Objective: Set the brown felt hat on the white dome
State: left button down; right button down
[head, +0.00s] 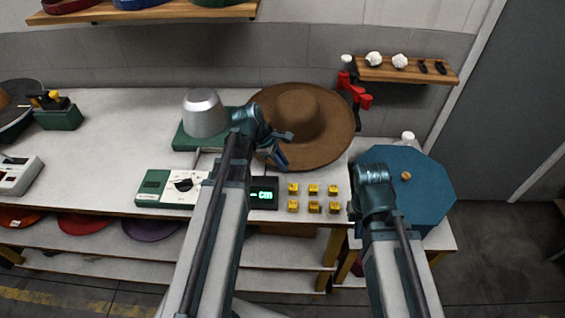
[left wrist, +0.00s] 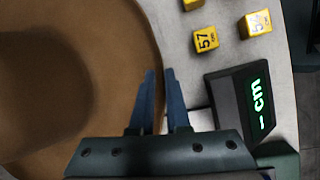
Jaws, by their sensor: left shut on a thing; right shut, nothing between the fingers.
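The brown felt hat (head: 312,108) is crown up at the right end of the white table, its wide brim reaching over the table's right edge. I cannot tell whether it is touching the table. My left gripper (head: 282,148) is shut on the near left part of its brim. In the left wrist view the fingers (left wrist: 163,100) meet at the brim's edge, with the hat (left wrist: 75,70) filling the left side.
Several yellow numbered blocks (head: 313,190) and a green "cm" display (head: 264,193) lie in front of the hat. A green dial box (head: 170,187) is nearby. A blue octagonal top (head: 425,185) stands right. A wall shelf (head: 405,72) hangs behind. The table's left middle is clear.

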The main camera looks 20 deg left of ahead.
pick_arm(q)
jog(key=shift+f+b, duration=0.9)
jog(key=shift+f, duration=0.1)
jog(key=c, duration=0.8)
grip_release()
jog(key=shift+r, duration=0.15)
jog(key=shift+p+v, duration=6.35)
jog(key=shift+v, duration=0.45)
